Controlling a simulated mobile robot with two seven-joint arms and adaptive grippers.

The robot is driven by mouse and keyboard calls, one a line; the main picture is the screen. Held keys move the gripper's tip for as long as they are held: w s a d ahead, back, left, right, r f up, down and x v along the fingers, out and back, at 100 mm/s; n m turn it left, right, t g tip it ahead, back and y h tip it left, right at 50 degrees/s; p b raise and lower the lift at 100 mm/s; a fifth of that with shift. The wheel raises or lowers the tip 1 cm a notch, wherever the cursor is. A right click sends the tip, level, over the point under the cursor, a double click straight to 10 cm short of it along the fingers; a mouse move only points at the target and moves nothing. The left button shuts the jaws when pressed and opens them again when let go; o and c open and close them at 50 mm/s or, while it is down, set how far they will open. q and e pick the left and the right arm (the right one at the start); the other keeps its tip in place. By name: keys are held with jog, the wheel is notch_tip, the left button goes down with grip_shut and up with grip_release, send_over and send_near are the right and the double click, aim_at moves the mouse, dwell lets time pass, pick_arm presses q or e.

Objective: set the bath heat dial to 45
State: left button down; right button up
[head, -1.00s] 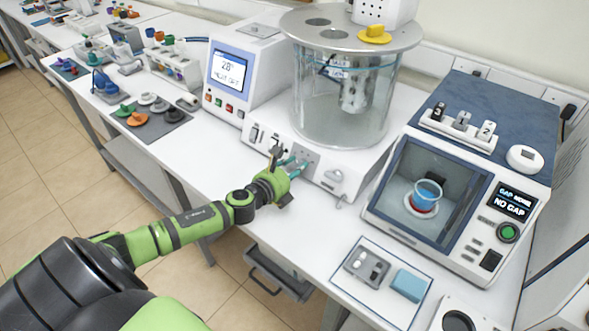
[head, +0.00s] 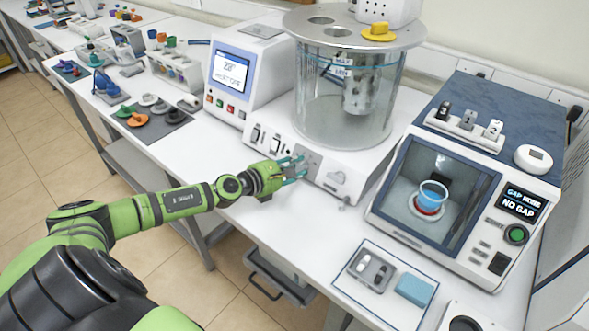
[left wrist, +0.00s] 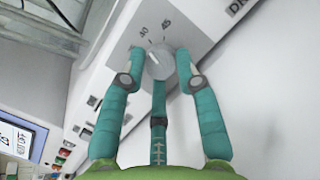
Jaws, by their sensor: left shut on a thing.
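The bath heat dial (left wrist: 160,65) is a round grey knob on the front panel of the bath base (head: 330,160). In the left wrist view it sits between my left gripper's teal fingers (left wrist: 160,82), which are shut on it. Marks 40 (left wrist: 143,31) and 45 (left wrist: 167,22) show on the panel above the knob. A pale line on the knob points up and left, nearer the 40 side; its exact reading is hard to tell. In the head view my left gripper (head: 294,170) is at the panel and the fingers mostly hide the dial. My right gripper is not in view.
The glass bath (head: 345,105) stands on the base. A controller (head: 240,85) with a lit screen reading HEAT OFF is to its left. A drain tap (head: 340,182) juts out right of the gripper. A gap tester box (head: 450,190) stands farther right.

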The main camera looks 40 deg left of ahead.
pick_arm(q)
jog(key=m, duration=0.3)
jog(key=m+g+h, duration=0.1)
jog(key=m, duration=0.1)
jog(key=shift+w+r, duration=0.15)
jog(key=shift+r, duration=0.1)
jog(key=m+g, duration=0.1)
jog(key=m, duration=0.3)
jog(key=shift+m, duration=0.4)
jog(key=c, duration=0.9)
grip_release()
